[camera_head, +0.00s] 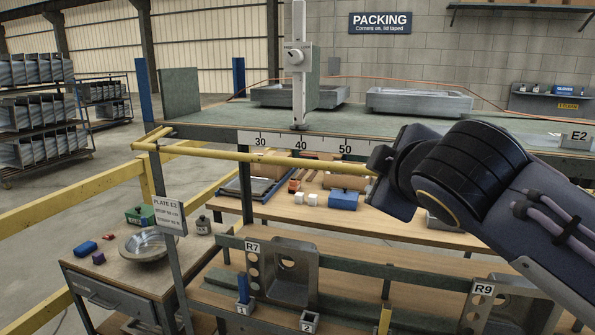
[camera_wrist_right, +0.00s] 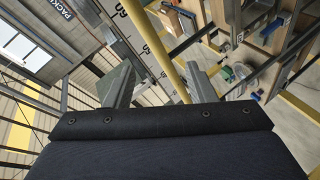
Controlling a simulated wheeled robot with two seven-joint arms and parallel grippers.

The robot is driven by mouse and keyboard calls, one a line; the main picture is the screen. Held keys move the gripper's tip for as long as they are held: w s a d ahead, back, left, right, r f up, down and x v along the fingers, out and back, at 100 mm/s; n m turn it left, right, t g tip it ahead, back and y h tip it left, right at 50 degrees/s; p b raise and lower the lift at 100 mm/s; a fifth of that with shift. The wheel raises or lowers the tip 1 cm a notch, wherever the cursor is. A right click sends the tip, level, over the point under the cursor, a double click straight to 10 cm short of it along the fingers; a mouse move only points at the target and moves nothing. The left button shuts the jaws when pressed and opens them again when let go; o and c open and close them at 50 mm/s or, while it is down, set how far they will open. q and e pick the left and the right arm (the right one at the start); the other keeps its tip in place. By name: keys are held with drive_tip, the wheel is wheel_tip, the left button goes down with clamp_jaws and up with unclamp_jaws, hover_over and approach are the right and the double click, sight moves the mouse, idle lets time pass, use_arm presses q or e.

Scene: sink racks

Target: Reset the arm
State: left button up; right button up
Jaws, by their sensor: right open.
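My right arm comes in from the right in the head view, with its dark wrist in front of the bench. My right gripper (camera_head: 385,172) is near the right end of a yellow rail (camera_head: 235,157); its fingers are mostly hidden there. In the right wrist view the two grey fingers of this gripper (camera_wrist_right: 160,82) stand wide apart with nothing held. The yellow rail (camera_wrist_right: 172,50) shows beyond them, towards the right finger; I cannot tell whether they touch. My left gripper is not in view.
A green bench top (camera_head: 210,118) with a numbered scale (camera_head: 310,145) and an upright white post (camera_head: 299,65) lies behind the rail. Below are a wooden shelf (camera_head: 410,225), R7 bracket (camera_head: 290,270) and R9 bracket (camera_head: 495,305). A side cabinet (camera_head: 125,290) stands at lower left.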

drive_tip(key=s+d+f+m+g, duration=0.2)
drive_tip(key=s+d+f, duration=0.15)
drive_tip(key=f, duration=0.35)
drive_tip(key=s+d+f+m+g, duration=0.2)
drive_tip(key=s+d+f+m, duration=0.15)
drive_tip(key=f, duration=0.35)
drive_tip(key=s+d+f+m+g, duration=0.2)
drive_tip(key=s+d+f, duration=0.15)
drive_tip(key=f, duration=0.35)
drive_tip(key=s+a+f+m+g+y, duration=0.2)
drive_tip(key=s+f+m, duration=0.5)
drive_tip(key=s+f, duration=0.6)
drive_tip(key=shift+a+f+y+b, duration=0.3)
drive_tip(key=shift+a+y, duration=0.15)
drive_tip(key=shift+y, duration=0.25)
